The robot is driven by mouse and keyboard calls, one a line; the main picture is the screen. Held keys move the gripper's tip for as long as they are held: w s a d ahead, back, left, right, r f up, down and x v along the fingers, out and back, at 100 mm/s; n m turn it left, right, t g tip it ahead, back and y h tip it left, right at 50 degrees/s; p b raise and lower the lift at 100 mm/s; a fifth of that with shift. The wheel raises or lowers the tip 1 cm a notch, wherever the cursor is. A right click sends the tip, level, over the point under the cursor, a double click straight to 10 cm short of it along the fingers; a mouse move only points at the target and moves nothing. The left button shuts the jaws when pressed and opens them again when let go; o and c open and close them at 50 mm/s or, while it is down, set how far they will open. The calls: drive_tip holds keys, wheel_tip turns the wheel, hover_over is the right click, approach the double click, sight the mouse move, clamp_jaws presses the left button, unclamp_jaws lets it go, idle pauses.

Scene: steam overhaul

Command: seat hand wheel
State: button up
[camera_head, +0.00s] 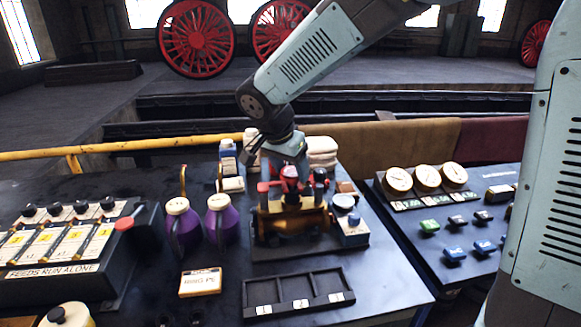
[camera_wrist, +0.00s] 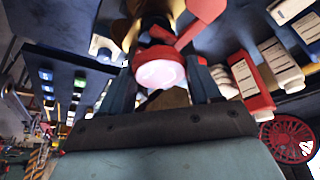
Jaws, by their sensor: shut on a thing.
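My gripper (camera_head: 290,160) points down over the brass-coloured assembly (camera_head: 288,222) on the bench. In the wrist view its two dark fingers close around a red piece with a round pale-pink end face; this looks like the hub of the hand wheel (camera_wrist: 158,70). A red arm (camera_wrist: 203,20) shows just beyond it. In the head view, red parts of the hand wheel (camera_head: 290,172) show right under the fingers, at the top of the assembly. I cannot tell whether the wheel touches its seat, as fingers and red parts hide the joint.
Two purple jugs (camera_head: 221,222) stand close left of the assembly. A dark tray (camera_head: 298,293) with numbered slots lies in front. A gauge panel (camera_head: 425,182) is further right, a labelled feed panel (camera_head: 60,250) far left.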

drive_tip(key=o, duration=1.5)
drive_tip(key=shift+r, duration=3.25)
drive_tip(key=shift+d, duration=0.1)
